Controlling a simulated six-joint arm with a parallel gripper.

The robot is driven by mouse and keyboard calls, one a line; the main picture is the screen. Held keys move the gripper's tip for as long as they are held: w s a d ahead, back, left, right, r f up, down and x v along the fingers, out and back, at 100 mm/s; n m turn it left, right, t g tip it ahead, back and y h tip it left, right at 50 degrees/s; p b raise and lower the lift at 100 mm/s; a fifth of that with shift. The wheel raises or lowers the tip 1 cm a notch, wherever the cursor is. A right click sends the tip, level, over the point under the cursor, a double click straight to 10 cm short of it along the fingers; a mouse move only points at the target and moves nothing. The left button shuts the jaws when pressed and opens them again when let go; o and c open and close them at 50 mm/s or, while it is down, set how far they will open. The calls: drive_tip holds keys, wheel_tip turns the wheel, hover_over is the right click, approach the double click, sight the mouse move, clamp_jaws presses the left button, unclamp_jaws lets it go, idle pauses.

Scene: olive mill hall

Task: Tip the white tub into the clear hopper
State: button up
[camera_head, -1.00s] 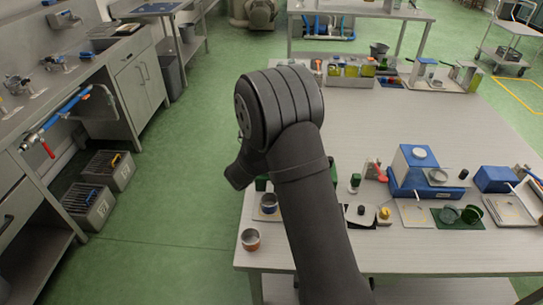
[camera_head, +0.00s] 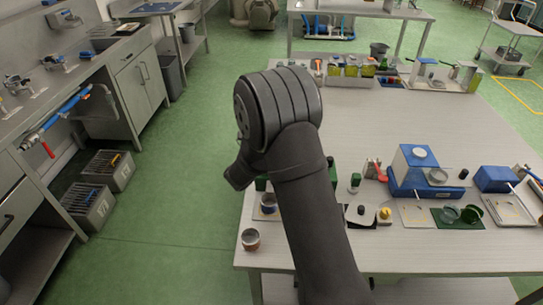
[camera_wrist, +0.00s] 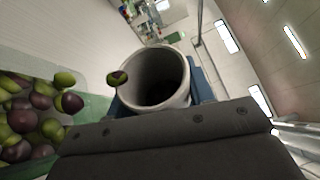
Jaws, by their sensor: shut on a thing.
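The white tub (camera_wrist: 184,78) is in the wrist view, tilted, with its round mouth towards the camera. Its inside is dark, and I cannot tell whether anything is in it. My gripper (camera_wrist: 163,92) is shut on the tub, with blue parts showing on both sides of it. A single olive (camera_wrist: 117,78) shows at the left of the tub's rim, apparently in the air. A heap of green and dark purple olives (camera_wrist: 38,118) lies at the left edge. In the head view my arm hides the gripper and tub.
The head view shows a pale table (camera_head: 420,130). Along its near side stand a blue device (camera_head: 415,172), a small cup (camera_head: 250,239) at the left corner and a green mat (camera_head: 458,217). Several containers (camera_head: 352,70) line the far side. The table's middle is clear.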

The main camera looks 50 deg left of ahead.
drive_tip(key=shift+r+n, duration=0.1)
drive_tip(key=shift+n, duration=0.4)
idle(0.3)
